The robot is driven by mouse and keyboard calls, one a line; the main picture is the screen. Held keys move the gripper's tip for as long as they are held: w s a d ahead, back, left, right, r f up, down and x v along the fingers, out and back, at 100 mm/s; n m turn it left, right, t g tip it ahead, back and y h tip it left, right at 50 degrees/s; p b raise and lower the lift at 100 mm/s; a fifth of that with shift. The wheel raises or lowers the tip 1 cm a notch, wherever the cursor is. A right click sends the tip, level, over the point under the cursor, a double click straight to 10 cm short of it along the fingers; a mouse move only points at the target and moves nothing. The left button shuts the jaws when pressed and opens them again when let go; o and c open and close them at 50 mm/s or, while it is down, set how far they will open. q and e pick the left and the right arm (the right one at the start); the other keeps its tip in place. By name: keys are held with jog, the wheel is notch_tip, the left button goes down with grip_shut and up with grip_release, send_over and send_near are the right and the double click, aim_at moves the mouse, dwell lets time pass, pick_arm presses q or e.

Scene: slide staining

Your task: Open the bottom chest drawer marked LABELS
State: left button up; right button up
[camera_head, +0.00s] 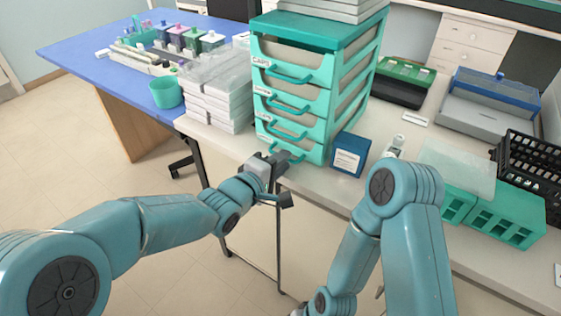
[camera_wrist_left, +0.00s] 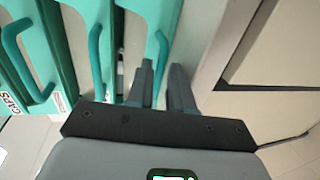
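The teal drawer chest (camera_head: 322,32) stands on the bench with its drawers shut. The bottom drawer (camera_head: 310,152) has a teal bar handle (camera_head: 290,156); its label is too small or covered to read. My left gripper (camera_head: 282,160) is at that handle, low on the chest front. In the left wrist view, my gripper (camera_wrist_left: 163,78) has its two fingers apart, with the lowest visible handle (camera_wrist_left: 157,45) running down between their tips. I cannot tell whether the fingers touch it. My right forearm runs down to the bottom edge; its gripper is out of the picture.
A stack of white boxes (camera_head: 218,85) stands close left of the chest, with a teal cup (camera_head: 166,92) beyond. A blue box (camera_head: 350,154) stands close right. Teal racks (camera_head: 505,222) and a black crate (camera_head: 530,165) lie farther right. The floor before the bench is clear.

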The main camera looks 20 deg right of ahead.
pick_arm(q)
jog(key=shift+c, duration=0.4)
grip_shut()
dwell(1.1)
